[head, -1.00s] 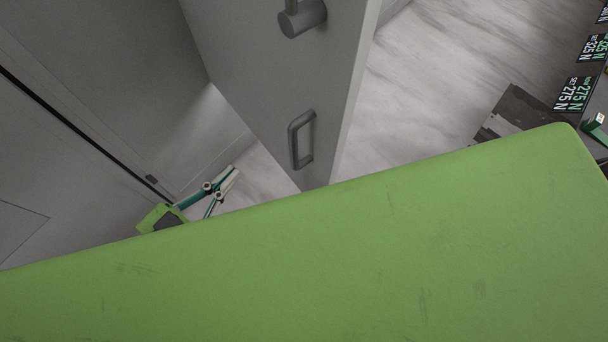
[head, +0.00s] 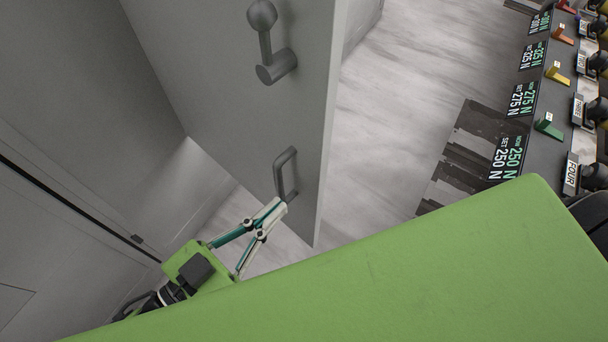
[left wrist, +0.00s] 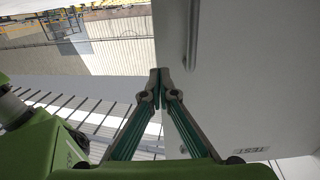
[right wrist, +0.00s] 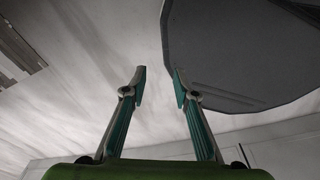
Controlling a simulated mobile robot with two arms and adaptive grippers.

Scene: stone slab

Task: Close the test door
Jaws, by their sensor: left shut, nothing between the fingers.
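The grey test door (head: 225,110) stands open in the head view, with floor showing on both sides of its lower corner. It carries a dark D-shaped handle (head: 287,175) and a knob-ended lever (head: 268,45). The left wrist view shows the door face (left wrist: 245,80), upside-down TEST lettering and part of the handle (left wrist: 191,35). My left gripper (head: 278,208) is shut and empty, its tips just below the handle; whether they touch the door I cannot tell. Its closed tips also show in the left wrist view (left wrist: 160,75). My right gripper (right wrist: 160,72) is open and empty.
A dark bench (head: 545,90) with numbered displays and coloured levers runs along the right. Patterned dark strips (head: 460,160) lie on the floor beside it. A grey wall (head: 60,150) is on the left. A dark grey flat shape (right wrist: 240,50) fills the right wrist view's upper right.

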